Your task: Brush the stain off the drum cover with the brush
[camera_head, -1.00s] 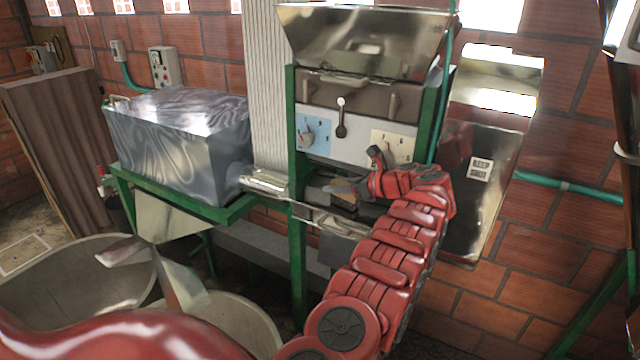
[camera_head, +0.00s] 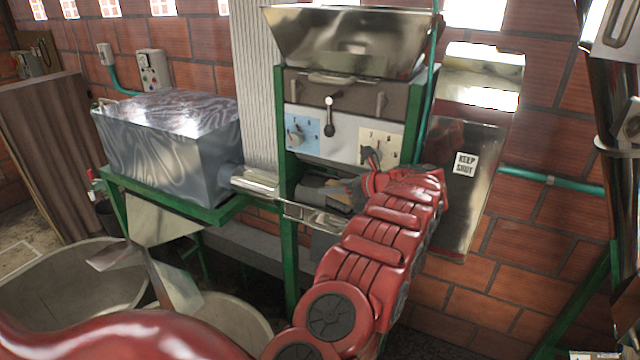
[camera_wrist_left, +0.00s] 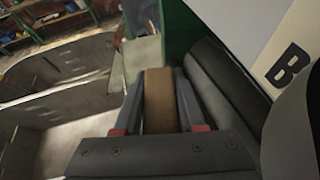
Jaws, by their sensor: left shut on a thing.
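The green-framed pulper (camera_head: 285,215) stands at the centre in the head view, with a metal hopper on top. A dark grey rounded, drum-like part (camera_head: 318,190) sits in the opening under its front panel; it seems to be the dark cylinder (camera_wrist_left: 222,88) in the left wrist view. I cannot tell which surface is the drum cover, and no stain is clear. My left gripper (camera_head: 352,190) is at that opening. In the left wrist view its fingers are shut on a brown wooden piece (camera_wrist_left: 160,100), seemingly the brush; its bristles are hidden. My right gripper is not in view.
A shiny metal box (camera_head: 170,145) on a green stand is at the left. Below it are a chute (camera_head: 165,275) and round basins (camera_head: 60,290). A metal chute with a sign (camera_head: 467,165) is right of the pulper. A brick wall lies behind.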

